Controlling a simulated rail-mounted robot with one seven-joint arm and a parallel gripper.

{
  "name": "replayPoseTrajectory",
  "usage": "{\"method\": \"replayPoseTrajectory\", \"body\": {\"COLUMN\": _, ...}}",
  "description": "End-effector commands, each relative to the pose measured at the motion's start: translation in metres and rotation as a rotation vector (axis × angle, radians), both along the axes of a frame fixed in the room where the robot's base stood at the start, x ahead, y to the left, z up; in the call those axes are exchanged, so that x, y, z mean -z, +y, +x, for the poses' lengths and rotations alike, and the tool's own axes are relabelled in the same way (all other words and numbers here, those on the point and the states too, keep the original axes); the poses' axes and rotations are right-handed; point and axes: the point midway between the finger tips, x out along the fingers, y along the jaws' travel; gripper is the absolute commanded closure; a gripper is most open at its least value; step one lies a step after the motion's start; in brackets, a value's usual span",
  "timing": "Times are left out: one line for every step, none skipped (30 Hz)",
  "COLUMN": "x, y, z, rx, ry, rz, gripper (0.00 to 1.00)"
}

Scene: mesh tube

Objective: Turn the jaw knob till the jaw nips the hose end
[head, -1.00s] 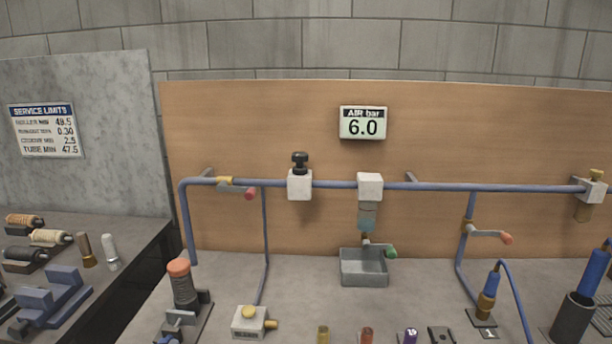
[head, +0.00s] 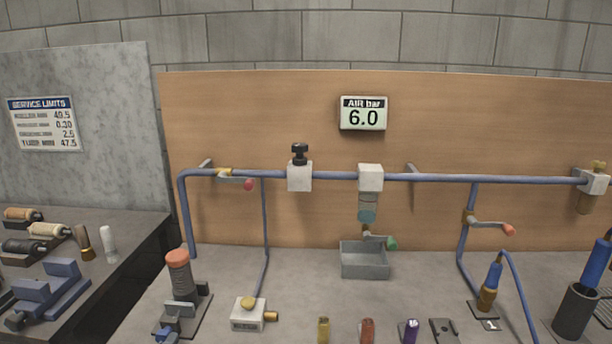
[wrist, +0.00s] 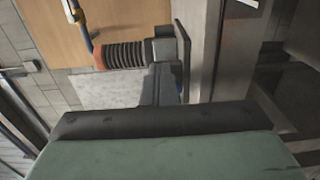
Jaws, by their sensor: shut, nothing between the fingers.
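My gripper (wrist: 160,72) shows only in the wrist view, its dark fingers shut and empty in front of the dark palm bar and green body. Just beyond the fingertips lies a ribbed dark cylinder with an orange end, seen sideways (wrist: 125,55). It appears to be the upright grey cylinder with an orange cap (head: 180,275) at the front left of the bench in the head view. I cannot tell for sure which part is the jaw knob. The hose end is not clearly visible, and contact with my fingers cannot be told.
A blue pipe (head: 330,178) runs along the wooden board (head: 290,110). A white block with a yellow knob (head: 247,315) stands right of the cylinder. A grey tray (head: 364,262) sits mid-bench. A blue-handled piece on a stand (head: 490,285) is to the right.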

Motion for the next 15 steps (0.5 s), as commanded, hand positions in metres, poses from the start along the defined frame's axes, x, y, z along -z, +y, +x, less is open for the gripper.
{"method": "replayPoseTrajectory", "body": {"x": 0.0024, "y": 0.0001, "z": -0.0003, "rx": -0.001, "ry": 0.001, "rz": 0.0, "gripper": 1.0}}
{"method": "replayPoseTrajectory", "body": {"x": 0.0026, "y": 0.0001, "z": -0.0003, "rx": -0.001, "ry": 0.001, "rz": 0.0, "gripper": 1.0}}
{"method": "replayPoseTrajectory", "body": {"x": 0.003, "y": 0.0, "z": -0.0003, "rx": -0.001, "ry": 0.001, "rz": 0.0, "gripper": 1.0}}
{"method": "replayPoseTrajectory", "body": {"x": 0.0032, "y": 0.0, "z": -0.0004, "rx": -0.001, "ry": 0.001, "rz": 0.0, "gripper": 1.0}}
{"method": "replayPoseTrajectory", "body": {"x": 0.0034, "y": 0.0, "z": -0.0004, "rx": -0.001, "ry": 0.001, "rz": 0.0, "gripper": 1.0}}
{"method": "replayPoseTrajectory", "body": {"x": 0.0037, "y": 0.0, "z": -0.0005, "rx": -0.001, "ry": 0.002, "rz": 0.0, "gripper": 1.0}}
{"method": "replayPoseTrajectory", "body": {"x": 0.0039, "y": -0.0001, "z": -0.0005, "rx": -0.001, "ry": 0.002, "rz": 0.0, "gripper": 1.0}}
{"method": "replayPoseTrajectory", "body": {"x": 0.0041, "y": -0.0001, "z": -0.0006, "rx": -0.001, "ry": 0.002, "rz": 0.001, "gripper": 1.0}}
{"method": "replayPoseTrajectory", "body": {"x": 0.0045, "y": -0.0001, "z": -0.0006, "rx": -0.001, "ry": 0.002, "rz": 0.001, "gripper": 1.0}}
{"method": "replayPoseTrajectory", "body": {"x": 0.0047, "y": -0.0002, "z": -0.0006, "rx": -0.001, "ry": 0.002, "rz": 0.001, "gripper": 1.0}}
{"method": "replayPoseTrajectory", "body": {"x": 0.005, "y": -0.0002, "z": -0.0006, "rx": -0.001, "ry": 0.002, "rz": 0.001, "gripper": 1.0}}
{"method": "replayPoseTrajectory", "body": {"x": 0.0054, "y": -0.0003, "z": -0.0006, "rx": -0.001, "ry": 0.002, "rz": 0.001, "gripper": 1.0}}
{"method": "replayPoseTrajectory", "body": {"x": 0.0057, "y": -0.0003, "z": -0.0006, "rx": -0.001, "ry": 0.002, "rz": 0.001, "gripper": 1.0}}
{"method": "replayPoseTrajectory", "body": {"x": 0.006, "y": -0.0004, "z": -0.0006, "rx": -0.001, "ry": 0.002, "rz": 0.001, "gripper": 1.0}}
{"method": "replayPoseTrajectory", "body": {"x": 0.0063, "y": -0.0004, "z": -0.0006, "rx": -0.001, "ry": 0.002, "rz": 0.001, "gripper": 1.0}}
